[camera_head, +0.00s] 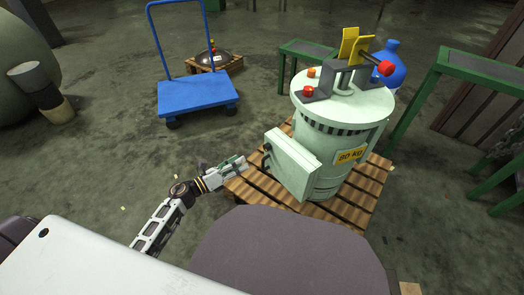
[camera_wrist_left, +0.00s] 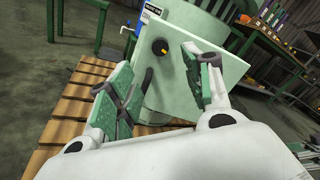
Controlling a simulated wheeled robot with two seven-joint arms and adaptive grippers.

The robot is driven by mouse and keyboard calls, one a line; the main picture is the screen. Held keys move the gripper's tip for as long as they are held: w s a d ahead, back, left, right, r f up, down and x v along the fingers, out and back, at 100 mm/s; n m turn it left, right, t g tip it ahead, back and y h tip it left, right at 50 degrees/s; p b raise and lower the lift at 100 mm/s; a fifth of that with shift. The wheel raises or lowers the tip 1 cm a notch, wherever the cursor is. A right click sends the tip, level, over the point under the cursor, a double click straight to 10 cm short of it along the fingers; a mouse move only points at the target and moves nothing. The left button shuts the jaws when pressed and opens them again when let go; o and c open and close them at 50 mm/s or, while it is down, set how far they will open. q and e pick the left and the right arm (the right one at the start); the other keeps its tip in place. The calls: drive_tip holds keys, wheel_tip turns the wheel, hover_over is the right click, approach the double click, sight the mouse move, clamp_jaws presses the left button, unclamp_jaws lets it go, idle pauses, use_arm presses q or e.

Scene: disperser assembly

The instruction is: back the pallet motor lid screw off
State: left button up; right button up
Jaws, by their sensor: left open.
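The pale green motor (camera_head: 345,115) stands upright on a wooden pallet (camera_head: 368,207). A flat box with a pale green lid (camera_head: 295,165) sits on its side facing my left arm. The lid screw is a black round knob with a yellow mark (camera_wrist_left: 160,46) on the lid face in the left wrist view. In the head view a small dark knob (camera_head: 267,147) shows at the lid's left edge. My left gripper (camera_head: 243,163) is open and empty just left of the lid. In the wrist view its green-padded fingers stand either side of the knob, apparently short of it. My right gripper is not in view.
A blue cart (camera_head: 198,93) stands at the back left. A domed part on a small pallet (camera_head: 214,61) is behind it. Green-framed tables (camera_head: 480,62) and a blue bottle (camera_head: 392,68) stand beyond the motor. The floor left of the pallet is clear.

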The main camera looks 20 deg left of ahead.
sight(265, 148)
use_arm(q)
drive_tip(key=shift+b+x, duration=1.3)
drive_tip(key=shift+x, duration=4.6)
drive_tip(key=c, duration=1)
